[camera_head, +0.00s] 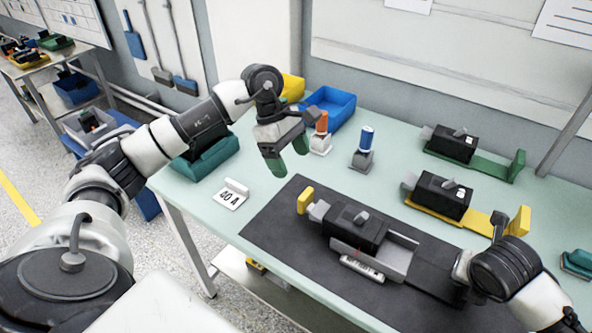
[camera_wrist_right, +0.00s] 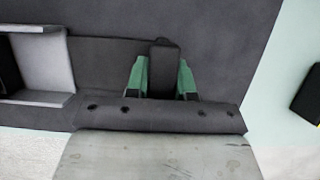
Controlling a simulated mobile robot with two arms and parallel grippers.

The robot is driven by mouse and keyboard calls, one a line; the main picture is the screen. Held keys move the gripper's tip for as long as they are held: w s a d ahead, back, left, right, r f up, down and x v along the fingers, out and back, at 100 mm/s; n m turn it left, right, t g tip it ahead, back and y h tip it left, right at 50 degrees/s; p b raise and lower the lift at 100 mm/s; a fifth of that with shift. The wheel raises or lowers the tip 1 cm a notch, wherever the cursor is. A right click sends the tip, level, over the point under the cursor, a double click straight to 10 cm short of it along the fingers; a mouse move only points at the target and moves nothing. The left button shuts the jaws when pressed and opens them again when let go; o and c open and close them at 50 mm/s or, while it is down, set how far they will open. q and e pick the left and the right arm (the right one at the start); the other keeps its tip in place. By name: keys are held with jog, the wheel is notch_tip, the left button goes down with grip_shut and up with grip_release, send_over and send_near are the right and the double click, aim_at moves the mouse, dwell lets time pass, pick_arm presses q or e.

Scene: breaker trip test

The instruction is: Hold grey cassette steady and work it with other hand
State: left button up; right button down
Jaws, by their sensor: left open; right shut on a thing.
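The grey cassette (camera_head: 402,254) lies on the dark mat, with a black breaker (camera_head: 352,228) in its left part and its right part empty. A yellow block (camera_head: 305,200) stands at the breaker's left end. The cassette's open end also shows at the left of the right wrist view (camera_wrist_right: 40,65). My right gripper (camera_wrist_right: 163,76) is shut on a dark upright tab beyond the cassette's right end; its fingertips are hard to make out in the head view. My left gripper (camera_head: 287,154) is open and empty, above the table behind the yellow block.
A 40 A card (camera_head: 231,195) lies left of the mat. An orange-topped piece (camera_head: 320,133) and a blue-topped piece (camera_head: 363,150) stand behind it. Green (camera_head: 485,168) and yellow (camera_head: 450,212) carriers with black breakers lie at back right. Blue (camera_head: 330,105) and green (camera_head: 208,160) bins stand behind.

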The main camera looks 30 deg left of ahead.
dwell(0.4)
jog(key=c, duration=0.9)
grip_release()
jog(key=shift+r, duration=0.1)
